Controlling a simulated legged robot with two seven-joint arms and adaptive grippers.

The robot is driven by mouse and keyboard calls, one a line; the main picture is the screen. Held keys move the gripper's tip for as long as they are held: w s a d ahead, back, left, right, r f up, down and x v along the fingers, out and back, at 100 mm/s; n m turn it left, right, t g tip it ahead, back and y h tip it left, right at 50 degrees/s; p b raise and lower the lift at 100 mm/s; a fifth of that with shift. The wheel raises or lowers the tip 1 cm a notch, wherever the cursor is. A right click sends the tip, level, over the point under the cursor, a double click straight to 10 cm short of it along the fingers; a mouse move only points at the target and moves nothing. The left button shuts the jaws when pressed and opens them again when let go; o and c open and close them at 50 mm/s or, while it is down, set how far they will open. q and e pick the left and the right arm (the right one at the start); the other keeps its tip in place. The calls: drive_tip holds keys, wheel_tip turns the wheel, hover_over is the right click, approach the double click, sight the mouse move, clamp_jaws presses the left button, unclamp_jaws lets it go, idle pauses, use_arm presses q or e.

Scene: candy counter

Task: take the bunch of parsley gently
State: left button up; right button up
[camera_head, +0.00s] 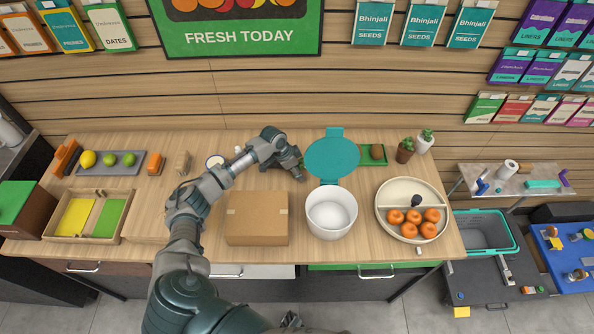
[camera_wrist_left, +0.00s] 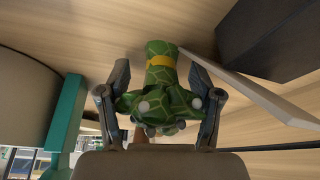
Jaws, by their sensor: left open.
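The bunch of parsley, green with a leaf-like pattern and a yellow band, fills the middle of the left wrist view (camera_wrist_left: 160,77). In the head view only a small green bit of it (camera_head: 302,175) shows by my fingers, on the far part of the counter. My left gripper (camera_head: 297,171) is open there, behind the cardboard box. In the left wrist view its fingers (camera_wrist_left: 159,66) stand on either side of the bunch, with small gaps beside the banded stem. Whether they touch the wider leafy part is unclear.
The teal round lid (camera_head: 332,156) stands close right of my gripper, at the white bowl (camera_head: 331,221). The cardboard box (camera_head: 257,227) lies in front. A round tray (camera_head: 386,208) with several orange fruits and a dark item is farther right.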

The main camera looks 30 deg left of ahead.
use_arm(q)
drive_tip(key=shift+s+a, duration=0.1)
drive_tip(key=shift+a, duration=0.15)
drive_tip(key=c, duration=1)
drive_tip(key=shift+o, duration=0.2)
